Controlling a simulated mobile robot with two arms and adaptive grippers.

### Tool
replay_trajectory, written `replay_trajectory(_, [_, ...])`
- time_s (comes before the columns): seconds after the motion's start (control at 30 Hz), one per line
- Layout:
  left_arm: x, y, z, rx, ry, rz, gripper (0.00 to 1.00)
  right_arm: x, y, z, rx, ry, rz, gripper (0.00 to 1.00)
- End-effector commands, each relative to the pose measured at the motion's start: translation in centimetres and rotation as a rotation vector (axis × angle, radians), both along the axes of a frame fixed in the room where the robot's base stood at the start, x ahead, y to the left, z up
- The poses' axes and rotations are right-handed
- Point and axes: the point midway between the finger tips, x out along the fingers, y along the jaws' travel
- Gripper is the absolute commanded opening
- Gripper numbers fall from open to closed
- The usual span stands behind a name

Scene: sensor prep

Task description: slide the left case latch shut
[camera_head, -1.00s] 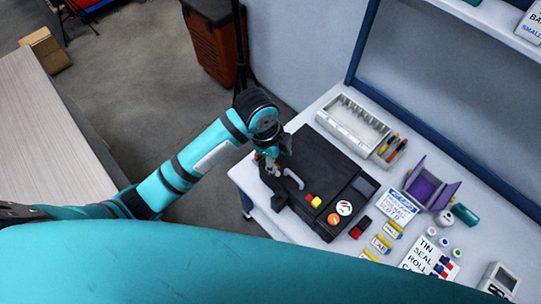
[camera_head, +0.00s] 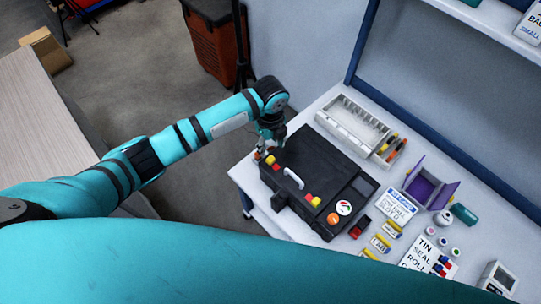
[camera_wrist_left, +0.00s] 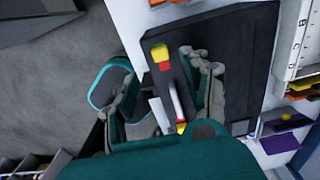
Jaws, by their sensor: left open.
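The closed black case (camera_head: 335,165) lies on the white bench with its white handle (camera_head: 293,178) facing the front edge. The left case latch (camera_head: 270,159), a small yellow and red piece, sits on the case's front edge near the left end. It also shows in the left wrist view (camera_wrist_left: 160,57). The right latch (camera_head: 312,200) is also red and yellow. My left gripper (camera_head: 263,151) is just beside the left latch; contact cannot be told. In the left wrist view its fingers (camera_wrist_left: 166,95) are apart with nothing held, the handle showing between them. My right gripper is not in view.
A pale compartment tray (camera_head: 352,121) with tools stands behind the case. A purple holder (camera_head: 424,188), labelled cards (camera_head: 397,206) and small jars crowd the bench to the right. Open floor lies left of the bench.

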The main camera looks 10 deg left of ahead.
Motion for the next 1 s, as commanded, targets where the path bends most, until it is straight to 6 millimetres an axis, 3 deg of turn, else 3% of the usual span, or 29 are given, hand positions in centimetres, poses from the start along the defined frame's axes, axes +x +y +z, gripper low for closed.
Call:
replay_trajectory(0.2, [-0.1, 0.0, -4.6, 0.001, 0.003, 0.002, 0.48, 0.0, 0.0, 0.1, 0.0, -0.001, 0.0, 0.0])
replay_trajectory(0.4, [0.0, 0.0, -7.1, 0.0, 0.002, 0.001, 0.48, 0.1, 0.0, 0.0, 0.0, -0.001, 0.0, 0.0])
replay_trajectory(0.8, [0.0, 0.0, -7.9, 0.0, 0.0, 0.0, 0.48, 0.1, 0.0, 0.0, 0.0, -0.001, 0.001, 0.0])
replay_trajectory(1.0, [0.0, 0.0, -7.9, 0.0, 0.0, 0.0, 0.23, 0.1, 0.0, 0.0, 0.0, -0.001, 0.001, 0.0])
